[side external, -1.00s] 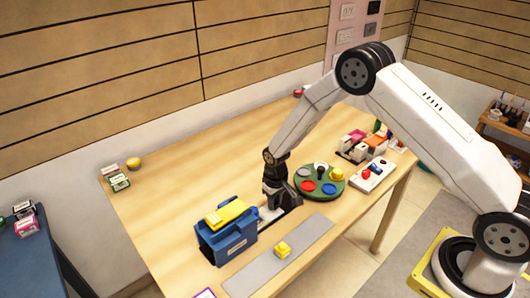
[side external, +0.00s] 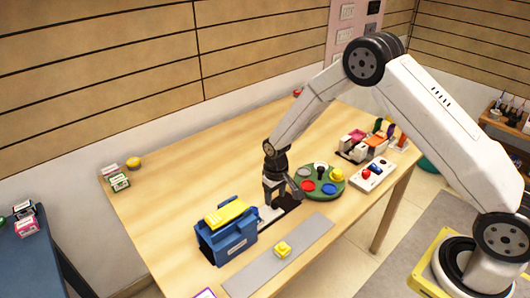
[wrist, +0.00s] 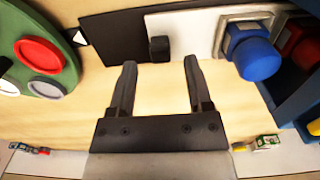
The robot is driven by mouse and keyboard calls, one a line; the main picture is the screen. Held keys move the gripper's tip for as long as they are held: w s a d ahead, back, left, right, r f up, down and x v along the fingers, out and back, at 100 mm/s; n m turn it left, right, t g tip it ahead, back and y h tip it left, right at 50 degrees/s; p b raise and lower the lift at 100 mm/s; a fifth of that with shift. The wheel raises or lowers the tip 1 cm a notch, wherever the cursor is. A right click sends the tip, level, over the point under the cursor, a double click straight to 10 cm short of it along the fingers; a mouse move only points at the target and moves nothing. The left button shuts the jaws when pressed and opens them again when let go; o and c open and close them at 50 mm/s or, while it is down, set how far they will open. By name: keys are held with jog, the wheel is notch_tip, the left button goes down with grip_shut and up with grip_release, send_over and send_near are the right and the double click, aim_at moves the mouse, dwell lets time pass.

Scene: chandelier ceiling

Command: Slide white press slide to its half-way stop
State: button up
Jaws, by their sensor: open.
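The white press slide (wrist: 188,30) is a flat white plate with a black knob (wrist: 160,48), lying on a black track (wrist: 112,40). In the side external view the white slide (side external: 269,213) shows as a small pale piece between the blue press (side external: 228,240) and my gripper (side external: 283,200). My gripper is open and empty. In the wrist view its fingers (wrist: 160,64) point toward the track, with the knob just beyond and between the fingertips. I see no finger touching the knob. The exact height above the table is hard to tell.
A blue round piece (wrist: 256,58) sits by the slide's end at the press. A green round board (side external: 320,192) with coloured discs stands close on the other side. A grey strip (side external: 300,257) with a yellow block (side external: 283,249) lies in front.

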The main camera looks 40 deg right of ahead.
jog(key=shift+r, duration=2.6)
jog(key=shift+r, duration=0.1)
jog(key=shift+r, duration=2.4)
grip_shut()
jog(key=s+r+t, duration=0.1)
jog(key=s+r, duration=0.2)
jog(key=s, duration=0.7)
jog(key=s+d+r+t, duration=0.1)
jog(key=s+r, duration=0.2)
jog(key=s, duration=0.7)
jog(key=shift+d+t, duration=0.25)
jog(key=shift+t, duration=0.05)
